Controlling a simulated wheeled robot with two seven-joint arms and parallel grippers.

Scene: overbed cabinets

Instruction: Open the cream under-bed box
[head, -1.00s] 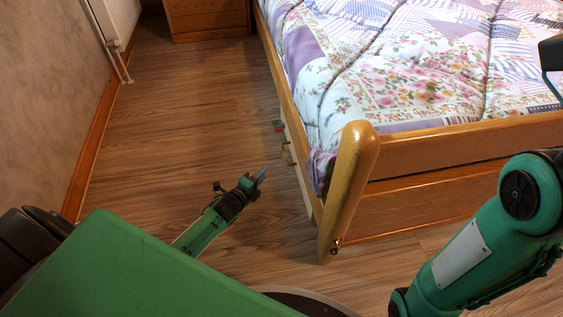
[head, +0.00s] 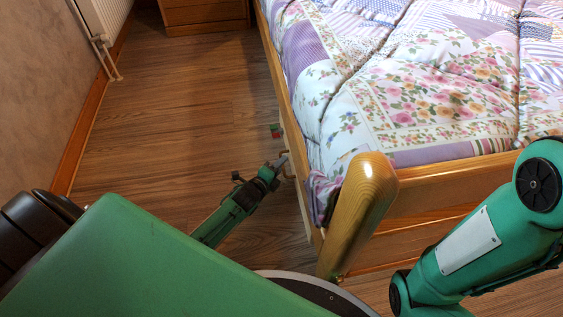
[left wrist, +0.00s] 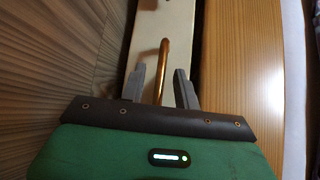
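The cream under-bed box (left wrist: 150,25) shows its pale front as a strip between the wood floor and the bed's wooden side rail in the left wrist view. A copper-coloured bar handle (left wrist: 163,62) stands out from it. My left gripper (left wrist: 159,84) is open, with one grey finger on each side of the handle; I cannot tell whether either finger touches it. In the head view my left gripper (head: 283,162) is low beside the bed, close to the handle (head: 287,153). The box is mostly hidden under the bed there. My right gripper is out of view.
The bed (head: 420,90) with its thick wooden corner post (head: 356,210) stands to the right of my left arm. Floor (head: 170,120) is clear to the left, up to the wall and radiator (head: 103,18). A small red-green object (head: 275,130) lies beside the bed. A wooden cabinet (head: 205,12) stands behind.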

